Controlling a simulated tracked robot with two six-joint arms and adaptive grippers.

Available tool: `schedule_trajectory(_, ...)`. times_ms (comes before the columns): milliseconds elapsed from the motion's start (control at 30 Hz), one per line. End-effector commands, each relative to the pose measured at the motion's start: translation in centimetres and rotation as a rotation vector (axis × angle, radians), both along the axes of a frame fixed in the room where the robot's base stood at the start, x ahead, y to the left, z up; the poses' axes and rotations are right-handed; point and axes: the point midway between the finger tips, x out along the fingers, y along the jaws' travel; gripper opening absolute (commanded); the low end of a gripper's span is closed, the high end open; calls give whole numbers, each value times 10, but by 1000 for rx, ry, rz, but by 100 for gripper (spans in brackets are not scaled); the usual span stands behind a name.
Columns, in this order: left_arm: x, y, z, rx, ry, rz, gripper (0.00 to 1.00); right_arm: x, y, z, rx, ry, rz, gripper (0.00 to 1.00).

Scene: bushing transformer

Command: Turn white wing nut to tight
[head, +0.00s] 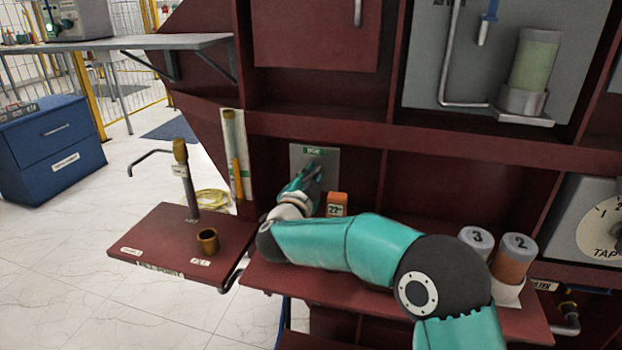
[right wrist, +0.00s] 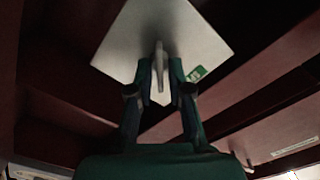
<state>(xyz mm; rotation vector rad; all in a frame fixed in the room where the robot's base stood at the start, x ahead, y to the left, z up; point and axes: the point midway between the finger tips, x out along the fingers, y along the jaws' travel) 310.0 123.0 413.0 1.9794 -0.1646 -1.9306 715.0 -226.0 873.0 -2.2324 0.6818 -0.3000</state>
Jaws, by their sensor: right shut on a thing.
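A light grey plate (head: 329,160) with a green label is mounted on the dark red cabinet's back wall. The white wing nut (right wrist: 159,65) stands out from this plate, which also shows in the right wrist view (right wrist: 185,40). My right gripper (head: 313,174) is at the plate. In the right wrist view, its two fingers (right wrist: 159,78) lie on either side of the wing nut, and it is shut on it. In the head view, the gripper hides the wing nut. My left gripper is not in view.
An orange block (head: 337,204) stands on the shelf just right of my right gripper. Numbered containers (head: 516,256) stand farther right. A side tray (head: 165,246) with a brass cup (head: 207,241) is at the left. A shelf board (head: 400,135) runs above the plate.

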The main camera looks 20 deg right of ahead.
Motion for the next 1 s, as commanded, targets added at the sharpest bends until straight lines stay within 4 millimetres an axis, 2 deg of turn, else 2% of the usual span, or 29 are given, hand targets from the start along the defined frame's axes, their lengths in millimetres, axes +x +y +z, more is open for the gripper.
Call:
schedule_trajectory(33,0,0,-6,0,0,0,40,-1,-1,-5,19,-8,-3,0)
schedule_trajectory(600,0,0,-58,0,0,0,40,-1,-2,-11,382,-251,-6,0)
schedule_trajectory(1000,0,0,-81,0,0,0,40,-1,-2,-10,586,-387,-6,0)
